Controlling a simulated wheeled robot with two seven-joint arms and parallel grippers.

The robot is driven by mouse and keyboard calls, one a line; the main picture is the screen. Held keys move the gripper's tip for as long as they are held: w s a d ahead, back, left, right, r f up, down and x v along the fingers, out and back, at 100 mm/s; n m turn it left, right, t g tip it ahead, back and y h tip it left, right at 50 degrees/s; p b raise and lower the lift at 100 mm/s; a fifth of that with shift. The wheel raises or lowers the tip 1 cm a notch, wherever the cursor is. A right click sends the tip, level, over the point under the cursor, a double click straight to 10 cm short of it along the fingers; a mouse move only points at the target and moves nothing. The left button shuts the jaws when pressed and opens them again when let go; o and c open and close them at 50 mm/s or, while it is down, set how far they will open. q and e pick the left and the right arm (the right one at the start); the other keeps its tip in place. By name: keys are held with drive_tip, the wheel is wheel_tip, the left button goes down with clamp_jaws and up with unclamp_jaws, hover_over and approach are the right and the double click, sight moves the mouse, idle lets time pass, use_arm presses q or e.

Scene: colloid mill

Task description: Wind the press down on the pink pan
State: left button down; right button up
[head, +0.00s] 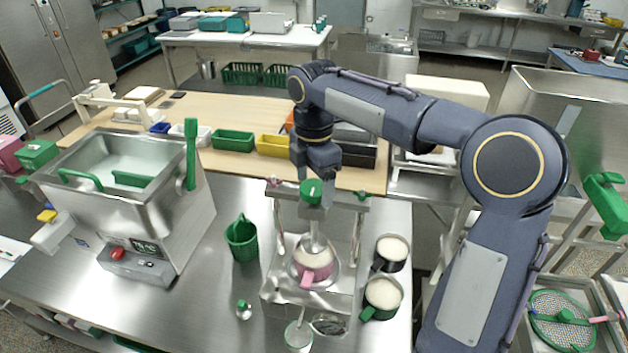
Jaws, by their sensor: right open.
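The press (357,232) is a metal frame standing on the steel bench, with a green knob (312,192) at its top and a screw shaft running down. The pink pan (316,279) sits on the press base under the shaft. It has pale contents, and its pink handle points to the front. The shaft's lower end is over the pan; I cannot tell if it touches the contents. My right gripper (318,183) points down at the green knob and is open. Its fingers are partly hidden, and contact with the knob is unclear. My left gripper is out of view.
Two pans, one black (391,252) and one green-handled (382,297), stand right of the press. A green jug (241,240) stands left, beyond it a steel machine (180,215). A small bottle (243,310) and a cup (299,336) are in front. Coloured bins (233,141) line the wooden table behind.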

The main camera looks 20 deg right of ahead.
drive_tip(key=shift+f, duration=0.1)
drive_tip(key=c, duration=1)
drive_tip(key=shift+o, duration=0.2)
